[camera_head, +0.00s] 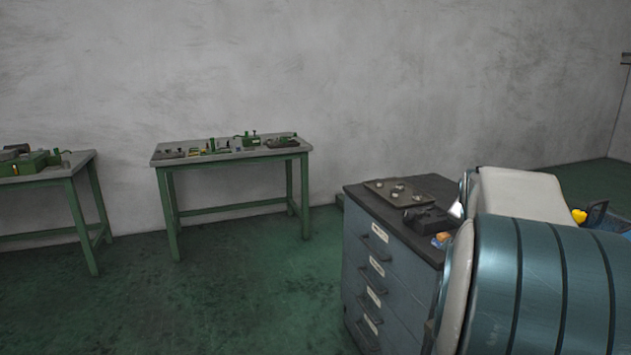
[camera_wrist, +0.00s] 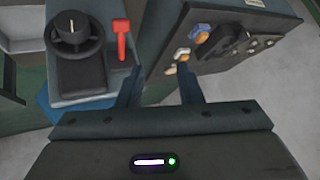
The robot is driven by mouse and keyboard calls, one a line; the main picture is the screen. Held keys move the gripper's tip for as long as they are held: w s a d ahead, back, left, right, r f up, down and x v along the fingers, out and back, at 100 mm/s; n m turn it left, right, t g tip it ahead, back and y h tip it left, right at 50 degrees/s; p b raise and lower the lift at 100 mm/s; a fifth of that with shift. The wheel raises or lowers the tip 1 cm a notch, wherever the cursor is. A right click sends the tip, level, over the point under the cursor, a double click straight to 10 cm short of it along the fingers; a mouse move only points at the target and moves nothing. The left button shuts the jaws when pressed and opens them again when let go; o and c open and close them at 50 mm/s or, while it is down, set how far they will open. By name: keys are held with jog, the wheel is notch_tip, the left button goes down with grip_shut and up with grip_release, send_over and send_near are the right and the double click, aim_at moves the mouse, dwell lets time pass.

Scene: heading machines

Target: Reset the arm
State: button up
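My gripper (camera_wrist: 159,74) shows in the wrist view with its two dark fingers apart and nothing between them. It points toward the gap between a machine panel and the dark top of a drawer cabinet (camera_wrist: 217,68). In the head view my arm fills the lower right, and the gripper is hidden behind it. The same blue-grey drawer cabinet (camera_head: 385,275) stands just left of my arm there.
Small parts and a tray (camera_head: 395,191) lie on the cabinet. A green-legged workbench (camera_head: 160,154) stands by the wall, with another bench (camera_head: 80,163) further left. The green floor between is clear.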

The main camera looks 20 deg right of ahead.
jog(key=s+a+f+n+y+p, duration=0.1)
jog(key=a+f+n+y, duration=0.15)
jog(key=a, duration=0.75)
jog(key=s+a+f+n+y, duration=0.2)
jog(key=a+n, duration=0.2)
jog(key=a, duration=0.6)
jog(key=s+a+f+n+g, duration=0.1)
jog(key=s+a+f+n, duration=0.1)
jog(key=s+a, duration=0.2)
jog(key=s+a+f+n+g+y, duration=0.1)
jog(key=s+a+n, duration=0.1)
jog(key=s+a, duration=0.2)
jog(key=s+a+f+n+p, duration=0.1)
jog(key=s+a+f+n, duration=0.1)
jog(key=a, duration=0.6)
jog(key=shift+s+f+n+g+y, duration=0.35)
jog(key=shift+s+n+g, duration=0.1)
jog(key=shift+s, duration=0.7)
jog(key=shift+d, duration=0.1)
